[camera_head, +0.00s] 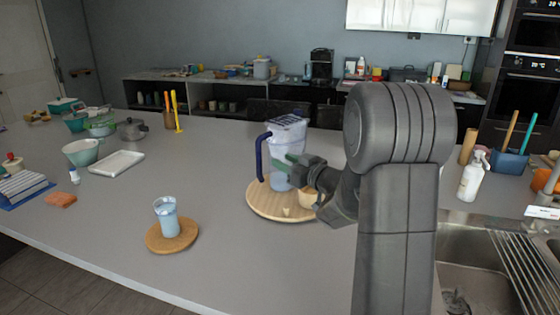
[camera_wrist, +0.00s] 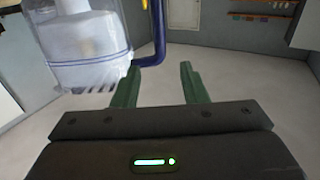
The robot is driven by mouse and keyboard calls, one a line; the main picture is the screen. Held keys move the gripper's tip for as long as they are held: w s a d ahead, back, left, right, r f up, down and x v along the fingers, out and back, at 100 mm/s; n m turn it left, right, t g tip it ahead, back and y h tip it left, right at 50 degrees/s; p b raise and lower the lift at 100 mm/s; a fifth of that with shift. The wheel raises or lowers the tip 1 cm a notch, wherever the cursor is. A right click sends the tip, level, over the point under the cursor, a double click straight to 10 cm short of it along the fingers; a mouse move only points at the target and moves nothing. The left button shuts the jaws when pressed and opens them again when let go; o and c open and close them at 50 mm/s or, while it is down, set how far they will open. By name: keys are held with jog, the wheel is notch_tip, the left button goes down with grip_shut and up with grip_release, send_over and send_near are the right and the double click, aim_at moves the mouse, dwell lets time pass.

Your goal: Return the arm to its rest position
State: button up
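My gripper (camera_head: 297,160) is at the end of my raised arm, over the middle of the counter. In the wrist view its two green fingers (camera_wrist: 158,85) stand apart with nothing between them, so it is open. A clear water pitcher (camera_head: 287,135) with a dark blue handle (camera_head: 261,158) stands upright on a round wooden board (camera_head: 260,204). The gripper overlaps the pitcher in the head view. In the wrist view the pitcher (camera_wrist: 85,48) is at upper left, with its handle (camera_wrist: 159,35) just past the fingertips; contact cannot be told.
A glass of bluish liquid (camera_head: 167,217) stands on a small round coaster (camera_head: 157,244). A spray bottle (camera_head: 472,178) and a sink (camera_head: 470,262) are at right. Bowls and a white tray (camera_head: 116,164) are at left.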

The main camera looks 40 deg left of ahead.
jog(key=shift+a, duration=0.1)
jog(key=a, duration=0.4)
jog(key=w+a+p, duration=0.1)
jog(key=a, duration=0.2)
jog(key=w+a+p, duration=0.1)
jog(key=a, duration=0.3)
jog(key=shift+w+a, duration=0.2)
jog(key=shift+a, duration=0.15)
jog(key=shift+d, duration=0.1)
